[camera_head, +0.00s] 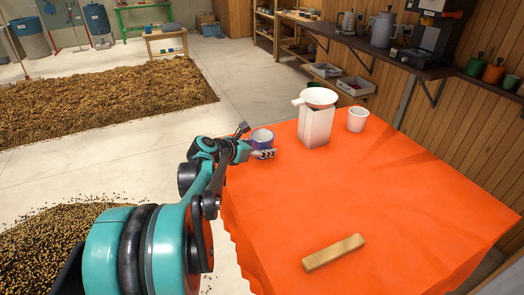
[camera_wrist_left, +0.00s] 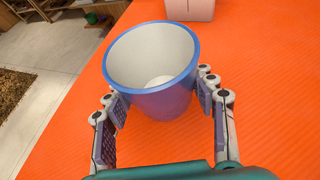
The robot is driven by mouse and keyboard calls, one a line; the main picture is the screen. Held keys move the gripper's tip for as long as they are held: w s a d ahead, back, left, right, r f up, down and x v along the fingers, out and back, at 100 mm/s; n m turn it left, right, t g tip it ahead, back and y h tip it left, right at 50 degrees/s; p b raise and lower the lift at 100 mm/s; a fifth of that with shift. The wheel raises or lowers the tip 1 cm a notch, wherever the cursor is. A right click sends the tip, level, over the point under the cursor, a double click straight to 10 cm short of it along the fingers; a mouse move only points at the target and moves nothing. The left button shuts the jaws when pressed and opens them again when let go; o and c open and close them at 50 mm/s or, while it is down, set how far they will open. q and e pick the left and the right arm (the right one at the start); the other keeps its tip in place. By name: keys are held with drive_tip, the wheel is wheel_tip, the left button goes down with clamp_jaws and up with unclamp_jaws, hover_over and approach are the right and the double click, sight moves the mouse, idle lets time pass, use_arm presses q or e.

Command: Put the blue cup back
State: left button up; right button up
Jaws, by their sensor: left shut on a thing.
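The blue cup (camera_head: 261,139) is at the far left edge of the orange table, with a white inside. In the left wrist view the blue cup (camera_wrist_left: 152,65) is between the two fingers, with its open top facing up and tilted in the picture. My left gripper (camera_head: 262,153) reaches it from the left and is shut on it. The gripper also shows in the left wrist view (camera_wrist_left: 168,110), with a finger on each side of the cup. Whether the cup's base touches the table cannot be told. My right gripper is not in view.
The orange table (camera_head: 390,205) is mostly bare. A white stand with a dripper (camera_head: 317,122) and a white cup (camera_head: 357,119) stand at the back. A wooden block (camera_head: 333,253) lies near the front. A wall shelf (camera_head: 365,45) holds kettles and pots.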

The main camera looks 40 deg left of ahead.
use_arm(q)
drive_tip(key=shift+r, duration=0.15)
drive_tip(key=o, duration=1.3)
drive_tip(key=shift+f, duration=0.2)
drive_tip(key=shift+c, duration=0.2)
